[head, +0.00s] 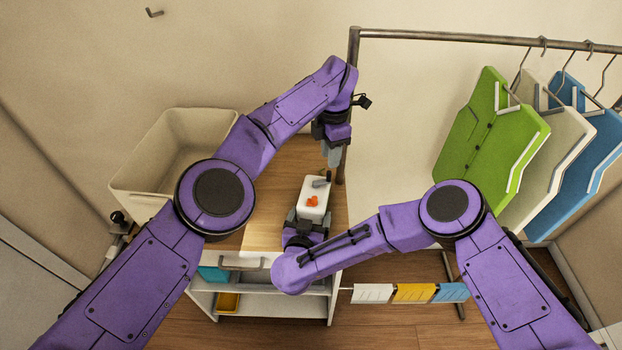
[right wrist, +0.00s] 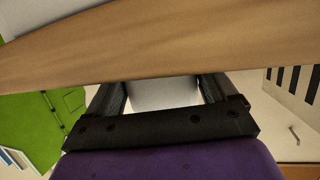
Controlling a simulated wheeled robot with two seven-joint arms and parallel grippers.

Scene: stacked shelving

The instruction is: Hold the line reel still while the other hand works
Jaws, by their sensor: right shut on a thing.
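The line reel (head: 311,205), a white box with an orange part on its face and a grey piece at its top, is at the wooden top of the cabinet. My right gripper (head: 305,222) is shut on its near end. In the right wrist view the reel (right wrist: 165,92) shows as a pale block between the two dark fingers (right wrist: 163,90). My left gripper (head: 331,157) is just above the reel's far end, fingers pointing down by the grey piece. I cannot tell whether its fingers are open or touching the reel.
A cream bin (head: 150,165) stands left of the wooden top (head: 266,215). A metal rail (head: 450,37) carries green (head: 490,135), cream and blue garments at the right. White, yellow (head: 413,292) and blue cloths hang low beside the cabinet. Drawers and shelves are below the top.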

